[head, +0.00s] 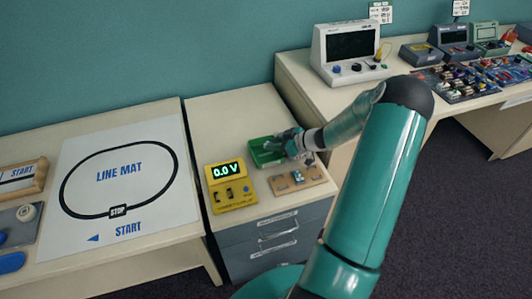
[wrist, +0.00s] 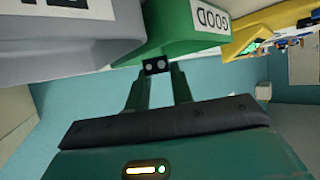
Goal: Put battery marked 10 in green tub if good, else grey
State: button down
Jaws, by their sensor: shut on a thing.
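My gripper (wrist: 155,76) is shut on a small dark block with two round light spots, which looks like a battery (wrist: 155,66); no number shows on it. The green tub (wrist: 190,30), labelled GOOD, is right beside the fingertips in the wrist view, where the picture is upside down. The grey tub (wrist: 75,38) is on its left, its label cut off. In the head view my gripper (head: 285,146) is over or beside the green tub (head: 258,157); the held thing is too small to make out there.
A yellow meter (head: 232,192) reads 0.0 V, left of the green tub. A tan board (head: 310,173) with small parts lies in front. A line mat (head: 120,175) covers the left table. Instruments (head: 346,50) and parts trays fill the back right table.

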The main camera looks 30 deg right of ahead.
jog(key=c, duration=1.1)
grip_release()
jog(key=v, duration=1.3)
jog(key=shift+s+d+r, duration=0.1)
jog(key=shift+s+d, duration=0.05)
jog(key=shift+s, duration=0.2)
jog(key=shift+s, duration=0.1)
